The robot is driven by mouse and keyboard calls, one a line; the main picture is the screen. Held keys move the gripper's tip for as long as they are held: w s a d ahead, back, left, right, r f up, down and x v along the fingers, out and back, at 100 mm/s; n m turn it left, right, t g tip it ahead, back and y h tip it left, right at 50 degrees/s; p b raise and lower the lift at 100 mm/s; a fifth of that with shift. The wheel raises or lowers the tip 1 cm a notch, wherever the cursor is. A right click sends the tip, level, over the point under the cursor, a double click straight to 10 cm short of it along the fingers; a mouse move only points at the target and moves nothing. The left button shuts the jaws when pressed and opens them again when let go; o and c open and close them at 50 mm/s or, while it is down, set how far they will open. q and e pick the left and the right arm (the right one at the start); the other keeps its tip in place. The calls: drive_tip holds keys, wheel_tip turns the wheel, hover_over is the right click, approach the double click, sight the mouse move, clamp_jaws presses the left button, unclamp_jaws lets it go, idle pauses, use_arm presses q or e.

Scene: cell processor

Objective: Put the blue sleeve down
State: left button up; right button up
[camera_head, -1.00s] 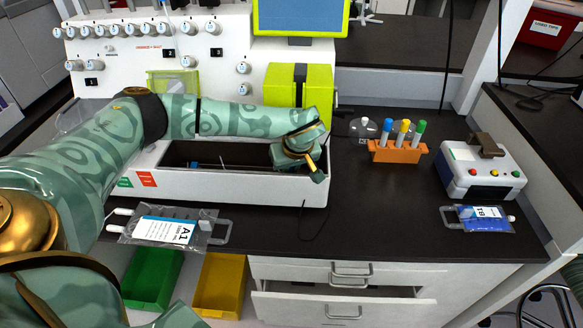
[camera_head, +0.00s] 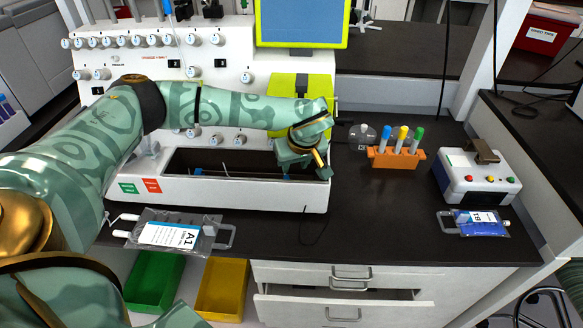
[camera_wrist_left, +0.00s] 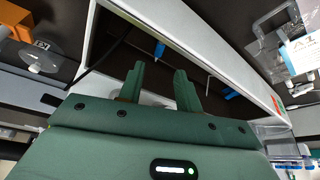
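Two small blue pieces lie in the dark trough of the white machine (camera_head: 235,195). One blue piece (camera_head: 286,177) is near the trough's right end, close to my left gripper (camera_head: 318,160); the other blue piece (camera_head: 197,171) is further left. I cannot tell which is the sleeve. In the left wrist view, my left gripper (camera_wrist_left: 160,75) is open, its two green fingers apart with nothing visible between them. A blue piece (camera_wrist_left: 158,50) shows just beyond the fingertips, apart from them. A second blue piece (camera_wrist_left: 230,93) lies right of the fingers. My right gripper is not in view.
A clear bag labelled A1 (camera_head: 172,235) lies in front of the machine. An orange tube rack (camera_head: 396,157), a clear disc (camera_head: 362,136), a white device with buttons (camera_head: 476,178) and a blue bag (camera_head: 482,223) stand to the right. Counter between machine and rack is mostly clear.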

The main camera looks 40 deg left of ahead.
use_arm(q)
drive_tip(key=p+v, duration=0.1)
drive_tip(key=v, duration=0.5)
